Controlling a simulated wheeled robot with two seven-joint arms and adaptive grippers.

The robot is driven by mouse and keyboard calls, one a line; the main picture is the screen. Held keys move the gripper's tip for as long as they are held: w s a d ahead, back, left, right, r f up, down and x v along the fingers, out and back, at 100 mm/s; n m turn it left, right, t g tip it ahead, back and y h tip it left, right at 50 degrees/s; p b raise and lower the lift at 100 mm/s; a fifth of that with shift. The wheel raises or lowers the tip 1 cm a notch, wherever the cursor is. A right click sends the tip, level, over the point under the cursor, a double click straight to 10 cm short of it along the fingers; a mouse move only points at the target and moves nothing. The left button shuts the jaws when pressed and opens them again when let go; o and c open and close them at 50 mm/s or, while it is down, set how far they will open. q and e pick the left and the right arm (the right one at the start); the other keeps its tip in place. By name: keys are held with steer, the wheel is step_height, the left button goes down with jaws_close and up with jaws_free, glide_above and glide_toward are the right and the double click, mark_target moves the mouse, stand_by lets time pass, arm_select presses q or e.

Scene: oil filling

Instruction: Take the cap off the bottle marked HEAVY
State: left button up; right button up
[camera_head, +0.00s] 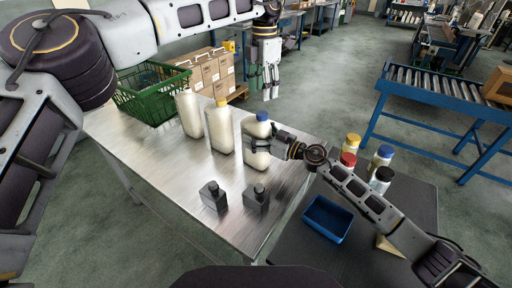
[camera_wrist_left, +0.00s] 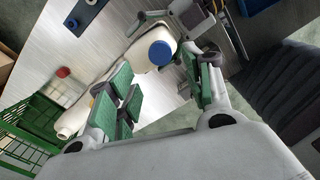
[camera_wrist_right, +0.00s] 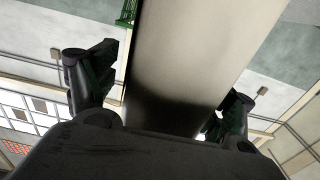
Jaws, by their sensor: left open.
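The bottle with a blue cap (camera_head: 262,116) stands at the right edge of a row of pale bottles on the metal table. No HEAVY marking is legible. My right gripper (camera_head: 254,146) is around this bottle's upper body from the right; in the right wrist view the bottle (camera_wrist_right: 190,60) fills the space between the fingers, apparently gripped. My left gripper (camera_head: 268,84) is open and empty above and behind it. In the left wrist view the blue cap (camera_wrist_left: 160,52) shows beyond the open green-padded fingers. A yellow-capped bottle (camera_head: 220,135) and another pale bottle (camera_head: 190,118) stand left of it.
Two dark blocks (camera_head: 213,196) (camera_head: 256,198) sit at the table's front. A green basket (camera_head: 150,95) is at its far left. A blue tray (camera_head: 327,220) and several lidded jars (camera_head: 380,178) are on the dark table at right. A roller conveyor (camera_head: 440,95) stands behind.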

jaws_close()
arm_select(q)
steer(key=shift+s+d+f, duration=0.1)
steer(key=shift+f, duration=0.8)
steer(key=shift+s+d+f+g, duration=0.2)
steer(key=shift+d+f+g, duration=0.1)
steer(key=shift+d, duration=0.1)
steer(key=shift+d+r+h, duration=0.1)
steer(key=shift+d+h, duration=0.3)
steer(key=shift+d, duration=0.1)
steer(key=m, duration=0.2)
steer(key=r+m, duration=0.1)
steer(key=m, duration=0.4)
steer(key=shift+w+a+r, duration=0.15)
steer(key=shift+w+r, duration=0.05)
steer(key=shift+r, duration=0.05)
steer(key=m, duration=0.5)
steer(key=shift+w+a+r+m, duration=0.15)
steer(key=shift+a+r+m, duration=0.15)
steer(key=shift+m, duration=0.1)
steer(key=m, duration=0.3)
steer(key=shift+w+a+m+y, duration=0.2)
steer(key=shift+m+y, duration=0.1)
steer(key=shift+m, duration=0.1)
steer(key=m, duration=0.3)
steer(key=shift+a, duration=0.15)
steer(key=m, duration=0.3)
steer(key=shift+a, duration=0.1)
steer(key=shift+m, duration=2.2)
